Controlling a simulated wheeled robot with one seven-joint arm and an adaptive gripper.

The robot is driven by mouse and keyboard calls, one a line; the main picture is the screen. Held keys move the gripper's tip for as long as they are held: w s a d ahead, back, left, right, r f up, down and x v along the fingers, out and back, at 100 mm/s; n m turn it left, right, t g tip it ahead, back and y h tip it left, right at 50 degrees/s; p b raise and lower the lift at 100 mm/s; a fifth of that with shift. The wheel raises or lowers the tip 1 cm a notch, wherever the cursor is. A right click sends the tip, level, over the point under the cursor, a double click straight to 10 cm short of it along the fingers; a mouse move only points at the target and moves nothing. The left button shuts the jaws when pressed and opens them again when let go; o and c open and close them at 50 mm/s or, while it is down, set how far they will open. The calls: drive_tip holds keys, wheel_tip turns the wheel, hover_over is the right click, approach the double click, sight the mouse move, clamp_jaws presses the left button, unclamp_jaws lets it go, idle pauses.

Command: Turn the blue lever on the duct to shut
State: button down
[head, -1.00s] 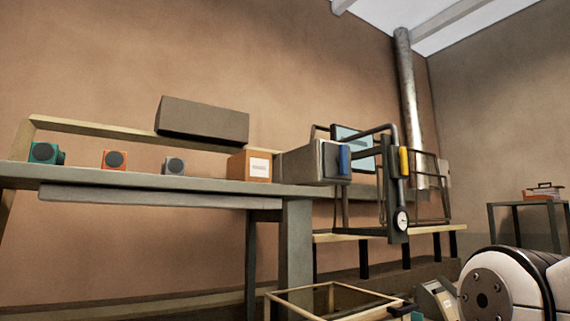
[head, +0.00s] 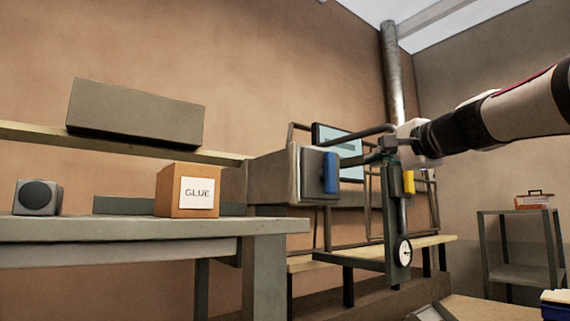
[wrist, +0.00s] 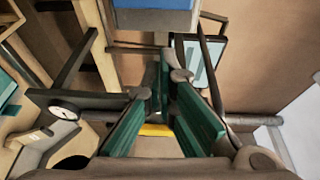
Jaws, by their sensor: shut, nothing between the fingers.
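The blue lever (head: 330,172) stands upright on the end plate of the grey duct (head: 272,178), at the right end of the bench. In the wrist view a blue block (wrist: 153,20), which looks like this lever, shows at the top edge. My gripper (head: 372,158) reaches in from the right and is just right of the lever, with a visible gap. Its green fingers (wrist: 165,65) are closed together and empty in the wrist view, below the blue block and apart from it.
A yellow lever (head: 408,182) and a dial gauge (head: 404,253) are on a dark post close below and behind my gripper. A glue box (head: 187,190) stands on the bench (head: 150,232).

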sight(326, 173)
drive_tip(key=shift+w+d+r+m, duration=0.3)
drive_tip(key=shift+w+d+r, duration=0.2)
drive_tip(key=shift+d+r, duration=0.2)
drive_tip(key=shift+w+a, duration=0.1)
drive_tip(key=w+a+p, duration=0.4)
drive_tip(key=w+a, duration=0.1)
drive_tip(key=w, duration=0.2)
drive_tip(key=shift+w+a+p, duration=0.15)
drive_tip(key=shift+a+p, duration=0.25)
drive_tip(key=shift+w+t+b, duration=0.1)
drive_tip(key=shift+t+b, duration=0.2)
drive_tip(key=shift+b, duration=0.5)
